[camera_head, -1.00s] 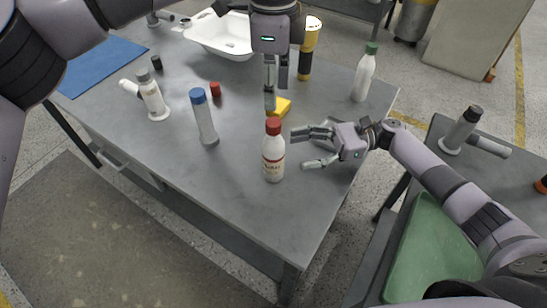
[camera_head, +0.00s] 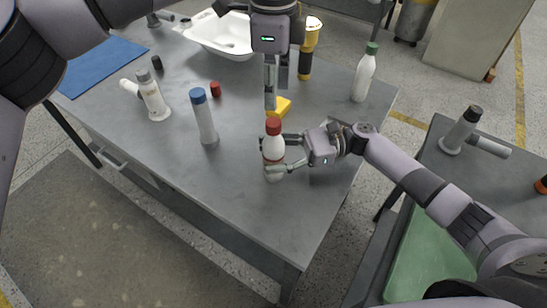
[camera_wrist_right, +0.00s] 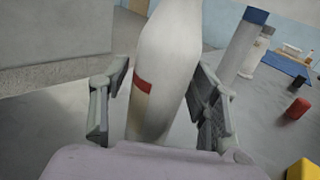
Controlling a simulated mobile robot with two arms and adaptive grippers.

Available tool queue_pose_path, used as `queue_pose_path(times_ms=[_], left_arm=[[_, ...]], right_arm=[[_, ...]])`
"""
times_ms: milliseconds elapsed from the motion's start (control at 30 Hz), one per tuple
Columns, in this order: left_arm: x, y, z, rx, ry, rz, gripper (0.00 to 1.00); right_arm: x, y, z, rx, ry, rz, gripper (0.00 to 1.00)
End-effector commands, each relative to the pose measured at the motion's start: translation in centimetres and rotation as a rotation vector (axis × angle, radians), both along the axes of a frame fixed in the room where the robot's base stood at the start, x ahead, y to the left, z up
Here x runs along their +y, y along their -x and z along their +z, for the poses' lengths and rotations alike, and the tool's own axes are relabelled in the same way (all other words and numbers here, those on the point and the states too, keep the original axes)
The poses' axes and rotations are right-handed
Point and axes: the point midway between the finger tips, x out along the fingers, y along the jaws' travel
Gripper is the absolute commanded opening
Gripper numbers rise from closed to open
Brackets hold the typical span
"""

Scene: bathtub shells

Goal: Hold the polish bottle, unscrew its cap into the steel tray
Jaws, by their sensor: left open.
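The polish bottle (camera_head: 273,150), white with a red cap (camera_head: 273,126), stands upright near the right edge of the grey table. My right gripper (camera_head: 279,155) is open around its body, one finger on each side. In the right wrist view the bottle (camera_wrist_right: 165,75) stands between the fingers, with a narrow gap at the left finger; contact at the right finger is unclear. My left gripper (camera_head: 276,88) is open and points down above the table, behind the bottle and higher than its cap.
A blue-capped bottle (camera_head: 204,120) stands left of the polish bottle. A yellow block (camera_head: 280,107) lies behind it. A green-capped bottle (camera_head: 363,78), a yellow-black flashlight (camera_head: 307,58), a small red cap (camera_head: 215,89) and a white bottle (camera_head: 153,98) also stand around. The front table is clear.

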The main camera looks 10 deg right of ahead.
Motion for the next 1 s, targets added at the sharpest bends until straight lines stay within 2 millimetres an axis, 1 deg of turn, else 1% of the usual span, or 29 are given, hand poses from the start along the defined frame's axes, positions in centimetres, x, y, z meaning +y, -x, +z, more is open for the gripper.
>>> queue_pose_path(times_ms=[67,767,800,1000], left_arm=[[0.00,0.00,0.00,0.000,0.000,0.000,0.41],[0.00,0.00,0.00,0.000,0.000,0.000,0.41],[0.00,0.00,0.00,0.000,0.000,0.000,0.41],[0.00,0.00,0.00,0.000,0.000,-0.001,0.41]], right_arm=[[-0.02,-0.01,0.00,0.000,0.000,0.000,0.48],[-0.04,-0.01,-0.02,0.000,0.000,-0.001,0.01],[-0.04,-0.01,-0.03,0.000,0.001,-0.001,0.00],[-0.05,-0.01,-0.03,0.000,0.001,-0.001,0.00]])
